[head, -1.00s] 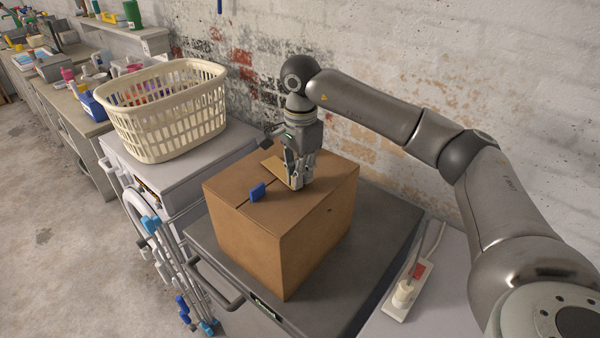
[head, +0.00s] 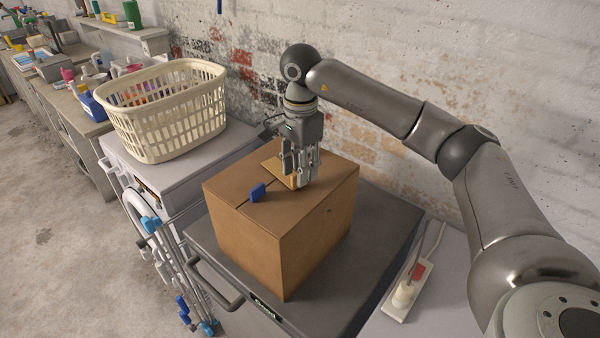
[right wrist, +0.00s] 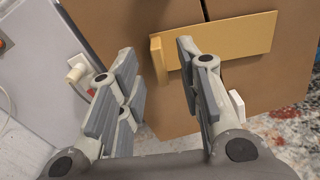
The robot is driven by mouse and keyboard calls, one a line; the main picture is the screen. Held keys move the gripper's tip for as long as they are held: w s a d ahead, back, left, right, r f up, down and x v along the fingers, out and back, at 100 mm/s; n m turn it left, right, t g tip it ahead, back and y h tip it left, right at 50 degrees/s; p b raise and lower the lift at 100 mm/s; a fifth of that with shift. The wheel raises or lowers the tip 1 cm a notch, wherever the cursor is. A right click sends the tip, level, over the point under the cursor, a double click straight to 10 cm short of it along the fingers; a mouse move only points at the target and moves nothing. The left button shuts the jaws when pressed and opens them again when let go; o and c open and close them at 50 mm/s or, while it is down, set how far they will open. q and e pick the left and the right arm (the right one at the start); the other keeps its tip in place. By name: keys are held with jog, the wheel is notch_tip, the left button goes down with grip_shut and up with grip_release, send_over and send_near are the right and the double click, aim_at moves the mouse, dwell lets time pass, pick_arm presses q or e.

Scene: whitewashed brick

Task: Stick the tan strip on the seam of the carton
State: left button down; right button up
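The brown carton (head: 315,220) stands upright on a dark grey surface, its top seam (head: 242,206) showing as a dark line. The tan strip (head: 272,165) lies on the carton's top near the wall. In the right wrist view the strip (right wrist: 235,42) lies across the seam (right wrist: 205,10), with a raised tab (right wrist: 157,60) at its left end. My right gripper (head: 300,180) is over the strip with its fingers apart. The tab shows between the fingers (right wrist: 160,75) with gaps on both sides. My left gripper is not in view.
A cream laundry basket (head: 170,110) stands on the left. A power strip (head: 404,295) with a plug is on the right. The dark surface (head: 375,245) is clear around the carton.

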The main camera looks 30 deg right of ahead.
notch_tip(320, 180, up, 10)
dwell(0.3)
dwell(0.6)
